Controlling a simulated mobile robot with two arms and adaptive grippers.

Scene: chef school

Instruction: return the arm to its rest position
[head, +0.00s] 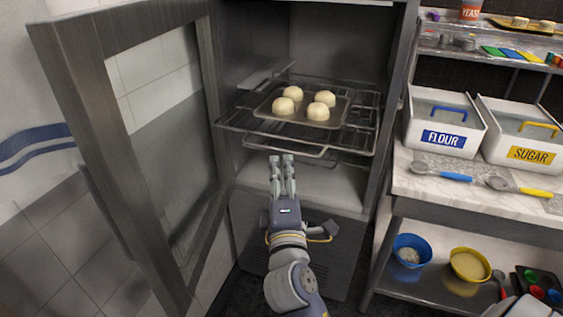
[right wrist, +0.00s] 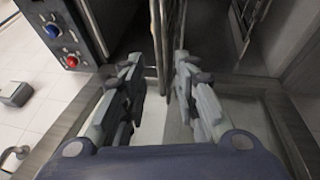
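My right gripper (head: 282,160) reaches up from the bottom of the head view, just in front of the open cabinet and below its wire rack. Its two fingers stand apart with nothing between them; the gap also shows in the right wrist view (right wrist: 158,62). My left arm and gripper are out of view.
A tray (head: 262,108) with several pale dough balls (head: 318,111) sits on the pulled-out wire rack (head: 232,119). The cabinet's glass door (head: 68,75) stands open at left. At right, a counter (head: 410,178) holds FLOUR (head: 443,139) and SUGAR (head: 532,154) bins.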

